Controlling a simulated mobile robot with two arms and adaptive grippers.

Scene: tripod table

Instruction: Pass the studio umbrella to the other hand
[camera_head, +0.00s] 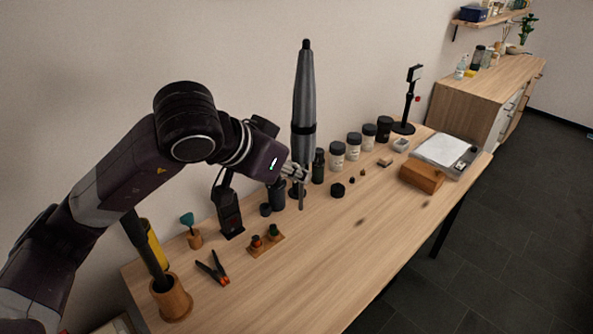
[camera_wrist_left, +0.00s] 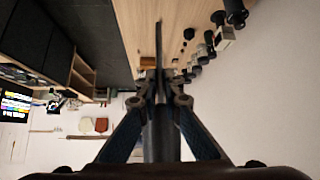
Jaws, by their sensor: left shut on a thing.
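The studio umbrella (camera_head: 304,90) is a folded grey canopy with a dark tip and a dark band, held nearly upright above the back of the table. My left gripper (camera_head: 296,172) is shut on the umbrella's lower part. A thin end of it shows just below the fingers, in front of the tabletop. In the left wrist view, the umbrella (camera_wrist_left: 158,133) lies between the two fingers of my left gripper (camera_wrist_left: 160,98), and its thin end points away from the camera. My right gripper is not in view.
The wooden table (camera_head: 330,270) has a clear front half. Several dark jars (camera_head: 338,157) line its back, beside a black stand (camera_head: 406,105) and a paper tray (camera_head: 445,150). A wooden holder (camera_head: 172,300), an orange-tipped clamp (camera_head: 213,270) and small knobs (camera_head: 265,241) stand at the near left.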

